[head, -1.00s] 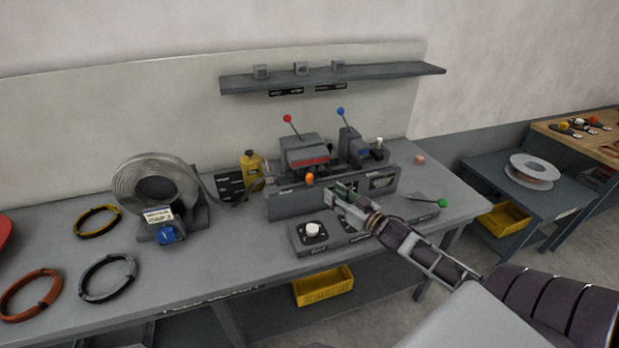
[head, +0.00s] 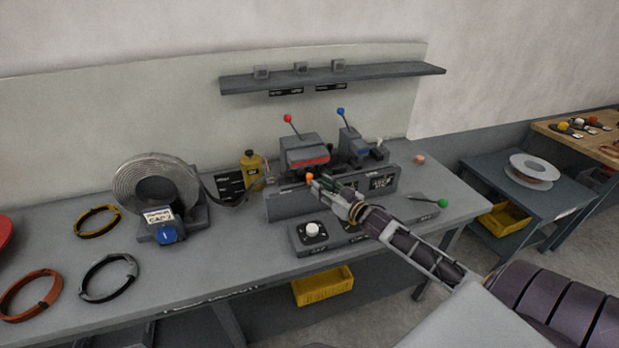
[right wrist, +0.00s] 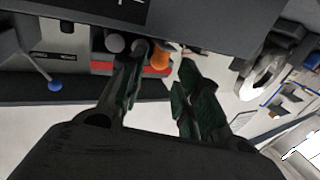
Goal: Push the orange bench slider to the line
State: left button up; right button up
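The orange bench slider knob (head: 309,176) sticks out at the front of the grey bench machine (head: 285,203), below its red-striped block. It also shows in the right wrist view (right wrist: 159,60). My right gripper (head: 317,183) is at the machine's front, just right of the orange knob. In the right wrist view its two dark fingers (right wrist: 163,62) are apart, with the knob showing between and just beyond the tips. I cannot tell whether a finger touches it. The line is not clearly visible. My left gripper is not in view.
Red (head: 288,118) and blue (head: 341,112) ball levers rise behind. A strip coil (head: 128,186) stands left. Bare bench lies between coil and panel.

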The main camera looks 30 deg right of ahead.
aim_at(309, 177)
jog(key=shift+w+a, duration=0.2)
jog(key=shift+w, duration=0.9)
jog(key=shift+w+a, duration=0.15)
jog(key=shift+w, duration=0.95)
jog(key=shift+w+a, duration=0.2)
jog(key=shift+w, duration=0.9)
grip_shut()
